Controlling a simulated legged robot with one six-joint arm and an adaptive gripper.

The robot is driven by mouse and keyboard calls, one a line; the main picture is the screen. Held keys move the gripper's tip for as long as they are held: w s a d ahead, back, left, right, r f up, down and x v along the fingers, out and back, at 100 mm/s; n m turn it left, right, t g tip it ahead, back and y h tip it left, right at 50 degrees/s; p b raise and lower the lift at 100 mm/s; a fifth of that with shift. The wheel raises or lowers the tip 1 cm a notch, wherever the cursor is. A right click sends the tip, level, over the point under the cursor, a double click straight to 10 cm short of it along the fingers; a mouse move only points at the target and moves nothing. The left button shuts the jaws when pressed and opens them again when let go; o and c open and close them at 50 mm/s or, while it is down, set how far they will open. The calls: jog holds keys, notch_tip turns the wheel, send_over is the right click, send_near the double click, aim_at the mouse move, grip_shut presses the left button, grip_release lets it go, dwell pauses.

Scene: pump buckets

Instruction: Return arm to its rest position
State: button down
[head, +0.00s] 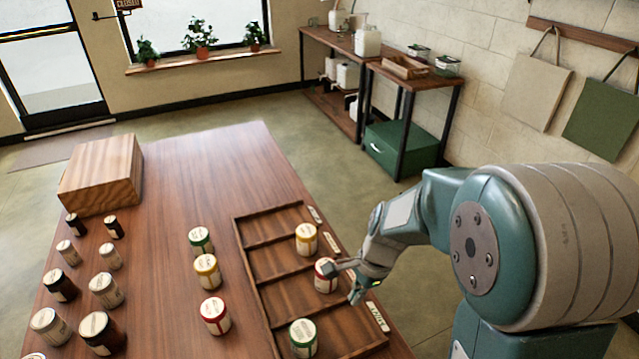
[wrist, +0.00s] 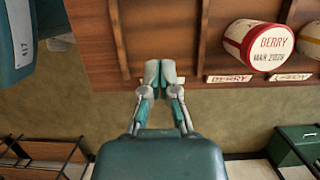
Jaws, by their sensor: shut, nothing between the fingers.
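My gripper (head: 346,282) is at the right edge of the wooden tray (head: 290,296) in the head view, partly overlapping the red-banded jar (head: 325,283). In the wrist view my gripper (wrist: 160,74) has its fingertips together with nothing between them. The red-banded jar, labelled "BERRY" (wrist: 262,45), stands apart to the right of the fingers there. My arm reaches in from the right side of the head view, bent downward at the wrist.
The tray also holds a yellow-banded jar (head: 306,240) and a green-banded jar (head: 303,338). Several jars stand left of it on the table (head: 215,160), near a wooden box (head: 101,176). A shelf table (head: 413,84) and green box (head: 399,148) stand behind. Open floor lies between.

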jog(key=s+d+r+n+t+h, duration=0.1)
jog(key=s+r+n+t, duration=0.2)
jog(key=s+r+n, duration=0.3)
jog(key=s+d+r+n+t+h, duration=0.2)
jog(key=s+r+n, duration=0.5)
jog(key=r, duration=0.5)
jog(key=shift+d+n+t, duration=0.3)
jog(key=shift+n+t, duration=0.4)
jog(key=shift+t, duration=0.2)
